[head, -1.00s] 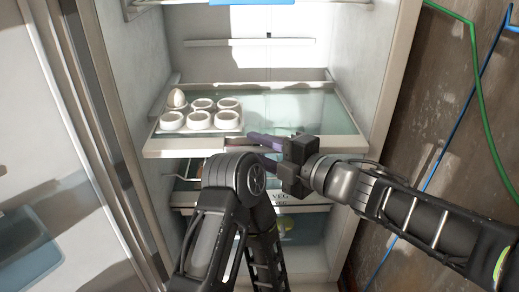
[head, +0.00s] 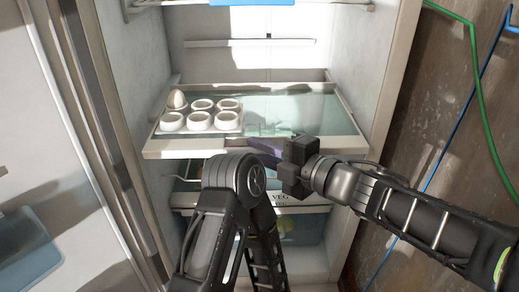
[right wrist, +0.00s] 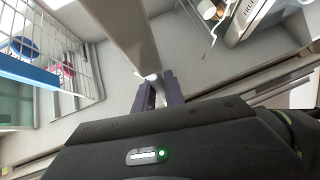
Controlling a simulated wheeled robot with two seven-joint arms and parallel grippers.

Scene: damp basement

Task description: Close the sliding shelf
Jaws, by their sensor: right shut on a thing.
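The sliding shelf (head: 300,149) is a glass plate with a pale frame inside an open fridge. It appears pulled out toward me. An egg holder (head: 201,121) with several white cups and one egg (head: 177,99) stands on its left half. My right gripper (head: 266,147) is shut on the shelf's front edge, near its middle. In the right wrist view, the purple-grey fingers (right wrist: 160,90) close at the pale front bar of the shelf (right wrist: 125,35). My left arm is folded below the shelf, and its gripper does not show.
The fridge door (head: 62,130) stands open at the left. A drawer marked VEG (head: 300,209) sits below the shelf, partly hidden by my arms. The fridge's right side wall (head: 385,80) is close to the shelf. Green (head: 474,70) and blue cables hang on the wall at the right.

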